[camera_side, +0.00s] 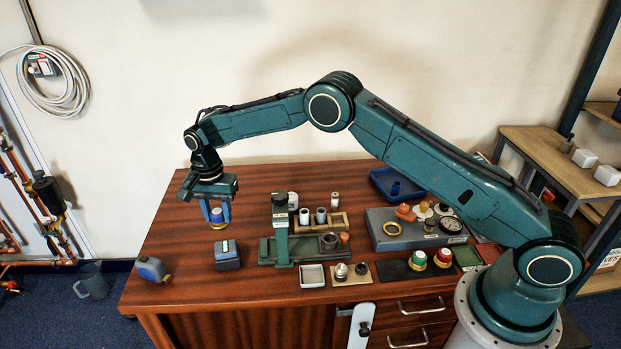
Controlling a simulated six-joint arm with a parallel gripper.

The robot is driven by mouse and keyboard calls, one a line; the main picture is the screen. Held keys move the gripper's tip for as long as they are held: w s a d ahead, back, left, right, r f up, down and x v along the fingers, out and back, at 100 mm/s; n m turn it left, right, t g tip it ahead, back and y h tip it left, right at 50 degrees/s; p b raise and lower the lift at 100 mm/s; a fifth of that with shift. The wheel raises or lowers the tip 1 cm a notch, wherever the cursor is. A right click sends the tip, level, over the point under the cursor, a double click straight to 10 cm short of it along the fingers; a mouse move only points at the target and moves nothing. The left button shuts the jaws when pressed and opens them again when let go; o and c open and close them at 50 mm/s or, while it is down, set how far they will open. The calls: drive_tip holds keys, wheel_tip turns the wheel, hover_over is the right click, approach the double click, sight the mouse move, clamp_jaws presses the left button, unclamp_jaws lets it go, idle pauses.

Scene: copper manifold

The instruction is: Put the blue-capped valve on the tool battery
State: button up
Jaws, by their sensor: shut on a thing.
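My gripper (217,211) points down over the left part of the wooden table (185,290), its blue fingers shut on the blue-capped valve (217,217). The valve has a blue top and a brass-coloured lower rim, and the fingers hide part of its sides. I cannot tell whether its base touches the table. A small dark blue-grey block, which looks like the tool battery (228,258), stands on the table in front of the gripper, nearer the camera. The valve and the battery are apart, and nothing lies on the battery.
A green press stand (281,232) stands right of the battery. A white tray (312,276), a grey box (388,236) with several parts, red- and green-capped valves (443,257) and a blue tray (380,186) fill the right side.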

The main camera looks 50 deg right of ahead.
sight(217, 212)
drive_tip(key=shift+f, duration=3.45)
drive_tip(key=shift+f, duration=0.1)
drive_tip(key=o, duration=1)
drive_tip(key=shift+o, duration=0.2)
wheel_tip(217, 212, up, 12)
drive_tip(key=shift+f, duration=0.15)
drive_tip(key=shift+r, duration=0.3)
